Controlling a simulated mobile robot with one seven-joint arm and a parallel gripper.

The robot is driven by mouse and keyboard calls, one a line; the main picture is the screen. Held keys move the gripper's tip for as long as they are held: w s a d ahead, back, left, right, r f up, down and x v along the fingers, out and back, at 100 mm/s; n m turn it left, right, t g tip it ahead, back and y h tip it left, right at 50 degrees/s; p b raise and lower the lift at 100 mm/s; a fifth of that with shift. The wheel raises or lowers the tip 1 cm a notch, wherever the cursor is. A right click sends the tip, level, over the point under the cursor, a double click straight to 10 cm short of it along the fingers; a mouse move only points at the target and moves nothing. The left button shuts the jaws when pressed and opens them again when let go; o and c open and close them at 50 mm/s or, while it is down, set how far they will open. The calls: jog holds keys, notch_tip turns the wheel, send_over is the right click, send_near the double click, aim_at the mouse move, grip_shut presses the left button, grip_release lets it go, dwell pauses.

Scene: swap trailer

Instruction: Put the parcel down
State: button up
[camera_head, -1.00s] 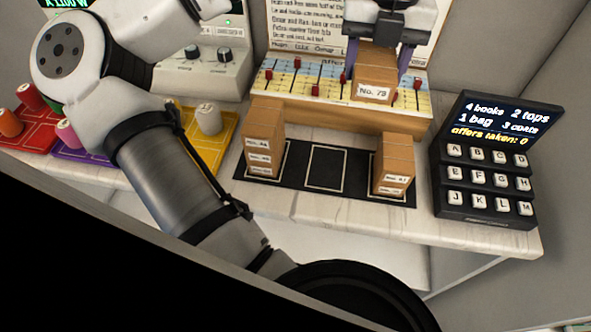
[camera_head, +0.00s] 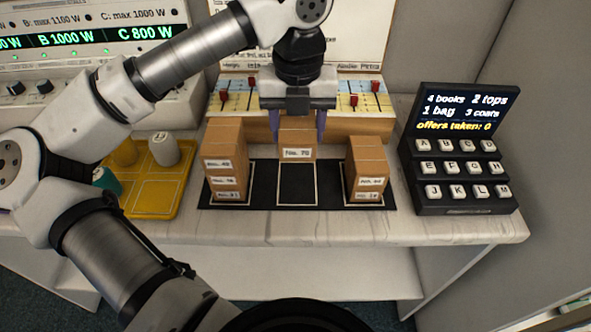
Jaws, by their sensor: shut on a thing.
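My gripper (camera_head: 297,125) points down with its fingers on either side of a brown parcel (camera_head: 297,138) labelled "No. 7" and a second digit that is hard to read. The gripper is shut on this parcel. The parcel is at the back of the middle outlined square of the black mat (camera_head: 262,190). I cannot tell whether its underside touches the mat or hangs above it. A stack of parcels (camera_head: 226,165) stands on the left square and another stack (camera_head: 366,172) on the right square. The middle square's front part is bare.
A black keypad with a screen (camera_head: 458,160) stands right of the mat. Behind are a slider board (camera_head: 235,97) and an upright sheet. A yellow tray (camera_head: 160,195) with pegs is at left. The white counter's front edge (camera_head: 330,228) is clear.

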aim_at(297, 183)
notch_tip(297, 183, down, 11)
jog(key=shift+f+p, duration=0.1)
jog(key=shift+p, duration=0.25)
jog(key=shift+f+b, duration=0.25)
jog(key=shift+b, duration=0.1)
jog(key=o, duration=1)
jog(key=shift+r, duration=0.1)
jog(key=shift+o, duration=0.2)
jog(key=shift+r, duration=0.1)
jog(key=shift+r+p, duration=0.2)
jog(key=shift+p, duration=0.25)
notch_tip(297, 183, up, 12)
jog(key=shift+f+b, duration=0.15)
jog(key=shift+b, duration=0.65)
